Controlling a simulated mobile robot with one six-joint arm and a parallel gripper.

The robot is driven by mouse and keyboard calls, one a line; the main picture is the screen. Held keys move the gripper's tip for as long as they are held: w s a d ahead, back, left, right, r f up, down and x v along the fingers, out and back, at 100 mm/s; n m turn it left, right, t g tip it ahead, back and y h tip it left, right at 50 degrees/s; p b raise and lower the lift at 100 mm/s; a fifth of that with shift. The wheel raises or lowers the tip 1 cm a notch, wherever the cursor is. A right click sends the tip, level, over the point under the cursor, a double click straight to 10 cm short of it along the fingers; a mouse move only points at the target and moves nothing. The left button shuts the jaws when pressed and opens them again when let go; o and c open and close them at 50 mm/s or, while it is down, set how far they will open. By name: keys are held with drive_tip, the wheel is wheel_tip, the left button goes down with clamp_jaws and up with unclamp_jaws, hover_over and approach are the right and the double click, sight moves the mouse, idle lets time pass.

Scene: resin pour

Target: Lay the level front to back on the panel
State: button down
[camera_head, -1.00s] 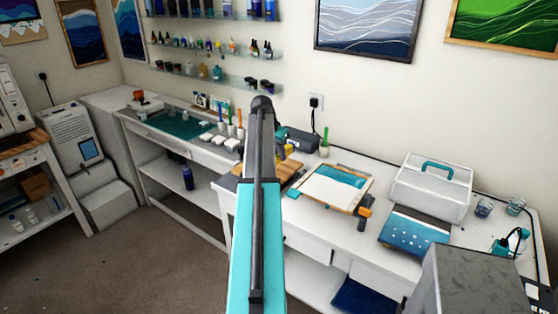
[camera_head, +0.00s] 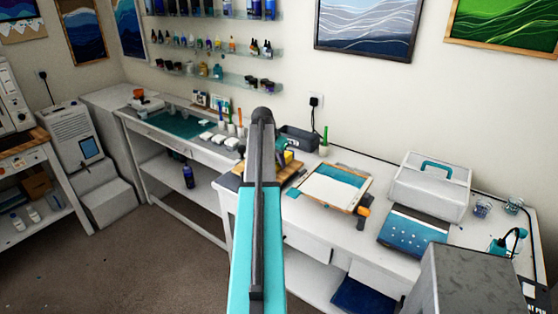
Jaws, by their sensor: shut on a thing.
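My gripper (camera_head: 282,145) is mostly hidden behind my own raised arm; only a small teal and dark part shows at the arm's right edge. A small yellow piece, which looks like part of the level (camera_head: 288,157), shows just below it, and the gripper is shut on it. The fingertips and most of the level are hidden. The panel (camera_head: 322,189), a white board with a teal end and a wooden rim, lies on the right-hand table, to the right of and nearer than the gripper. I cannot tell the level's height or direction.
A wooden board (camera_head: 285,172) lies left of the panel, partly behind my arm. A dark grey bin (camera_head: 298,138) and a cup with a green tool (camera_head: 324,147) stand behind. An orange-and-black tool (camera_head: 363,215) lies by the panel's right corner. A white case (camera_head: 430,187) stands farther right.

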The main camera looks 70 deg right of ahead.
drive_tip(key=shift+f, duration=0.1)
drive_tip(key=c, duration=1.5)
unclamp_jaws()
drive_tip(key=shift+c, duration=0.2)
drive_tip(key=shift+r, duration=0.25)
drive_tip(key=b+v, duration=0.3)
drive_tip(key=v, duration=0.8)
drive_tip(key=shift+a+r, duration=0.3)
drive_tip(key=shift+r, duration=0.05)
